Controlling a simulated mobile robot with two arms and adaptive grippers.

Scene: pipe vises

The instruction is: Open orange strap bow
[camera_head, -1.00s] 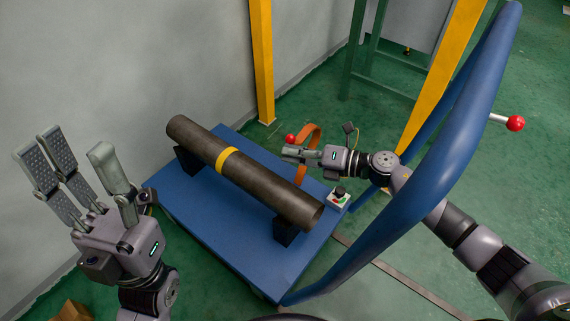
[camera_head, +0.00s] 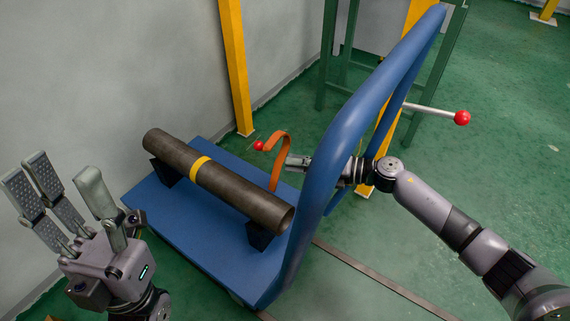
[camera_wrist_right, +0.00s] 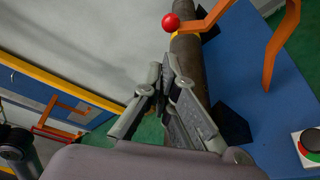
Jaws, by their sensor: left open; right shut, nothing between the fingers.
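The orange strap bow (camera_head: 283,147) stands as an arch with its red ball handle (camera_head: 258,146) at its left end, beside the dark pipe (camera_head: 235,190) with a yellow band (camera_head: 203,167). In the right wrist view the bow (camera_wrist_right: 270,52), its red ball (camera_wrist_right: 171,22) and the pipe (camera_wrist_right: 190,58) show beyond the fingers. My right gripper (camera_head: 290,163) is shut and empty, just right of the bow; I cannot tell whether they touch. It also shows in the right wrist view (camera_wrist_right: 167,78). My left gripper (camera_head: 62,188) is open and empty, left of the pipe.
The pipe rests on black supports (camera_head: 260,236) on a blue cart (camera_head: 175,225). The cart's tall blue handle frame (camera_head: 340,130) crosses in front of my right forearm. A lever with a red knob (camera_head: 462,118) is at the right. The green floor at right is mostly clear.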

